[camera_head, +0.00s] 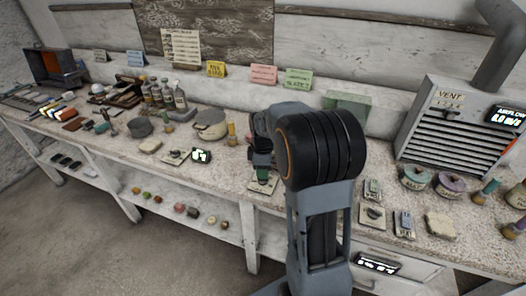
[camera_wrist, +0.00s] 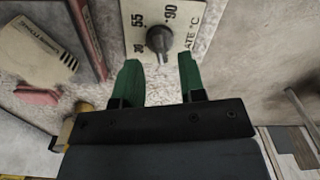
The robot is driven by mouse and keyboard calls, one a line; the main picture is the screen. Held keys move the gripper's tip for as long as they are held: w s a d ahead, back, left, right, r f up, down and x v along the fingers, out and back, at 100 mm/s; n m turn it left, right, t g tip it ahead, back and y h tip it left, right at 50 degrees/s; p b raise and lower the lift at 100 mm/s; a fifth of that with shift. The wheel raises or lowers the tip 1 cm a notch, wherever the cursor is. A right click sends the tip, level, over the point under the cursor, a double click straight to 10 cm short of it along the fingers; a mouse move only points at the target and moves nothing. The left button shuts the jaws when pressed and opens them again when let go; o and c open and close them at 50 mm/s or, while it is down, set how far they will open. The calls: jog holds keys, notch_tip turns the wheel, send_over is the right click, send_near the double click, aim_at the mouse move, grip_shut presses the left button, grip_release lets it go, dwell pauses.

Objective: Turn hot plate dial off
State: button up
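The hot plate dial (camera_wrist: 159,40) is a dark grey knob on a pale label plate (camera_wrist: 190,14). The plate is marked 55, 90 and "ATE °C", with another partly hidden number at the left. The knob's narrow end points down in the wrist view. My gripper (camera_wrist: 158,66) is open, its two green fingers apart, with the knob just beyond and between the fingertips. I see no contact. In the head view my gripper (camera_head: 262,167) is low over a small plate (camera_head: 264,187) at the bench's front edge; my arm hides part of the area behind.
Another dial plate (camera_head: 175,157) and a small lit display (camera_head: 201,156) lie to the left. A grey vent box (camera_head: 455,128) stands at the right, with small switch plates (camera_head: 373,216) and jars (camera_head: 416,177) in front of it. A round pan (camera_head: 209,126) sits behind left.

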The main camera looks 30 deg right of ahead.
notch_tip(320, 180, up, 11)
jog(key=shift+f, duration=0.15)
dwell(0.7)
jog(key=s+a+m+t+p, duration=0.1)
jog(key=s+a+m, duration=0.4)
jog(key=s, duration=0.3)
jog(key=s+a+m+t+p, duration=0.2)
jog(key=s+a+m, duration=0.3)
jog(key=s, duration=0.3)
jog(key=shift+s+f+m+t, duration=0.2)
jog(key=shift+m+t, duration=0.1)
jog(key=shift+m, duration=0.5)
